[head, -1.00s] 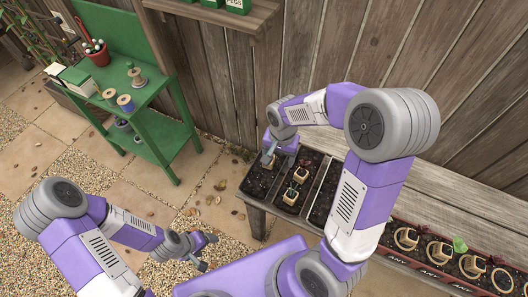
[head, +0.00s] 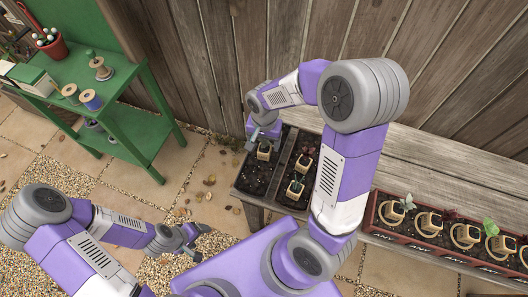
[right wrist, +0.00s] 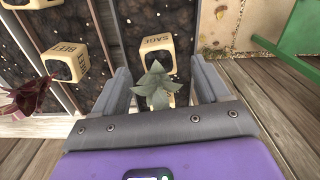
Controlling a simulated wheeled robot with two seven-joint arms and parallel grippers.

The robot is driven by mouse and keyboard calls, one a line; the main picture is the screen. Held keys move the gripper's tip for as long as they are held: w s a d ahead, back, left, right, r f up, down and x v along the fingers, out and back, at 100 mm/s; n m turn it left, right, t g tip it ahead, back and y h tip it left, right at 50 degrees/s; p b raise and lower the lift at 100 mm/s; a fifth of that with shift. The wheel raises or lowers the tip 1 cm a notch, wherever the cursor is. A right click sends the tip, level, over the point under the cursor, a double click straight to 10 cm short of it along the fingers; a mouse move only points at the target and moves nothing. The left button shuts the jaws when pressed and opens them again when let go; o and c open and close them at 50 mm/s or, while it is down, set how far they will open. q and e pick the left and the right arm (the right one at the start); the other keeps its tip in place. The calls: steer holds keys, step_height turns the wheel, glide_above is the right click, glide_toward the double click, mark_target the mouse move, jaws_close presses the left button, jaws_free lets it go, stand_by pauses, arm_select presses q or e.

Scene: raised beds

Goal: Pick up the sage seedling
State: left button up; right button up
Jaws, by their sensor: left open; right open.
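The sage seedling has grey-green pointed leaves (right wrist: 157,84) and a cream pot (right wrist: 155,45) lettered SAGE. In the head view its pot (head: 264,152) stands in the dark soil tray at the far left of the bench. My right gripper (right wrist: 163,82) is open, with one finger on each side of the leaves in the right wrist view; contact cannot be told. In the head view my right gripper (head: 262,138) is just above and behind the pot. My left gripper (head: 190,240) is open and empty, low at the left, away from the bench.
A beet pot (right wrist: 67,63) with dark red leaves stands beside the sage. Another green seedling (head: 296,187) stands in the neighbouring row. A long planter (head: 415,241) with ringed pots runs along the bench front at right. A green cart (head: 125,85) stands left; a plank wall (head: 225,60) is behind.

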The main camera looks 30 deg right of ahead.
mark_target(264, 148)
step_height(264, 148, down, 4)
steer(key=shift+f+b, duration=0.2)
steer(key=shift+b, duration=0.4)
steer(key=shift+s, duration=0.1)
steer(key=shift+c, duration=0.4)
steer(key=c, duration=1)
